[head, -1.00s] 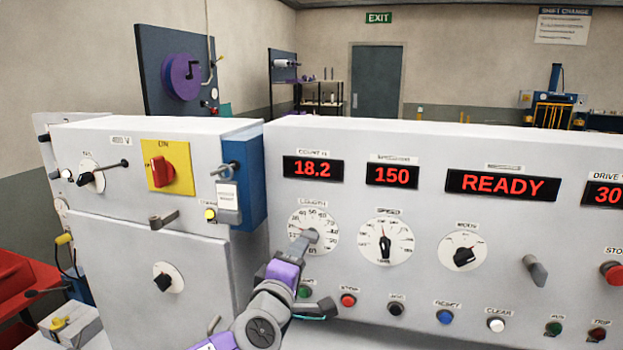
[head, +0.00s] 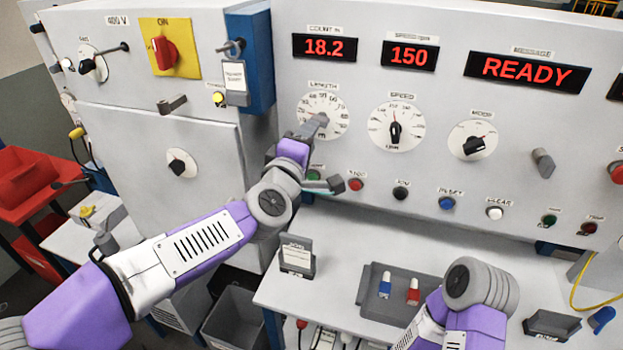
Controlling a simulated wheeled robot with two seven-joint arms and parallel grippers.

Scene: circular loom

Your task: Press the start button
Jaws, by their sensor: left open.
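The green button (head: 314,175) sits on the grey control panel (head: 440,90), below the length dial (head: 323,116) and left of the red stop button (head: 356,184). Its label is hidden by my left gripper. My left gripper (head: 330,155) is open and empty in front of the panel. One finger overlaps the length dial and the other lies just below the green button, near the red one. I cannot tell whether a finger touches the panel. The message display (head: 526,70) reads READY. My right gripper is out of view.
Black, blue and white buttons continue the row to the right, including the reset button (head: 446,203). Below is a shelf (head: 345,235) with a grey tray (head: 370,300) holding a blue and a red item. The power cabinet (head: 150,130) with its red switch (head: 163,52) stands left.

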